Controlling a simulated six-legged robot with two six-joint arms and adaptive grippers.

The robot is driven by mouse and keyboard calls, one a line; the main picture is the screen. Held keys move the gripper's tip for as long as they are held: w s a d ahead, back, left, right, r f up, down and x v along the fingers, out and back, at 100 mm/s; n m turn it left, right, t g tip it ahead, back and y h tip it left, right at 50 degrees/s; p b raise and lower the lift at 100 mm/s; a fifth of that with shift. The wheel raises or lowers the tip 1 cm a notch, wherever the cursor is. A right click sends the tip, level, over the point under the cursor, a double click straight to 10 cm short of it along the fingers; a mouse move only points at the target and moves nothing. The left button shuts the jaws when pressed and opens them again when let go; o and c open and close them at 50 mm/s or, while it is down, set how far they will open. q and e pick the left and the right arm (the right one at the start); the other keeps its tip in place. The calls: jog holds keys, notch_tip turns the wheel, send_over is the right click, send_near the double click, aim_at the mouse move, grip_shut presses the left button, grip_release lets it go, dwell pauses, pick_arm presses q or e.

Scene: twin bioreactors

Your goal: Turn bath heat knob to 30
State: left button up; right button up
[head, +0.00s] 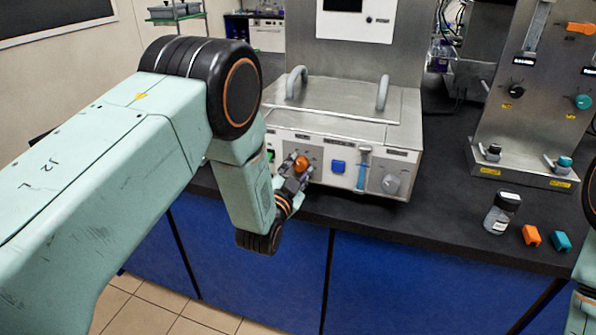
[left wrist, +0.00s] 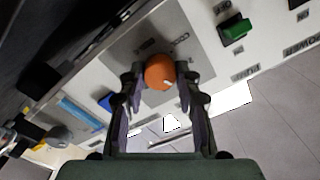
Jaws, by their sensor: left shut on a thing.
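The heat knob (head: 301,163) is a round orange knob on the front panel of the steel bath (head: 350,103). In the left wrist view the orange knob (left wrist: 160,72) has a small pale mark near its edge. My left gripper (head: 294,176) is at the panel, its two dark fingers on either side of the knob. The left wrist view shows my left gripper (left wrist: 160,80) shut on the knob, a fingertip at each side. My right gripper is outside both views.
The panel also carries a green switch (left wrist: 236,29), a blue button (head: 338,167), a blue lever (head: 363,170) and a grey knob (head: 391,184). A small bottle (head: 501,213), an orange block (head: 531,236) and a teal block (head: 562,241) stand on the dark bench at right.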

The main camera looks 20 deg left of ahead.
pick_arm(q)
jog(key=m+b, duration=0.1)
jog(key=m, duration=0.3)
jog(key=shift+m, duration=0.3)
jog(key=shift+m+b, duration=0.4)
jog(key=shift+m, duration=1.6)
jog(key=o, duration=1.2)
jog(key=shift+c, duration=0.2)
jog(key=s, duration=1.2)
jog(key=shift+a, duration=0.2)
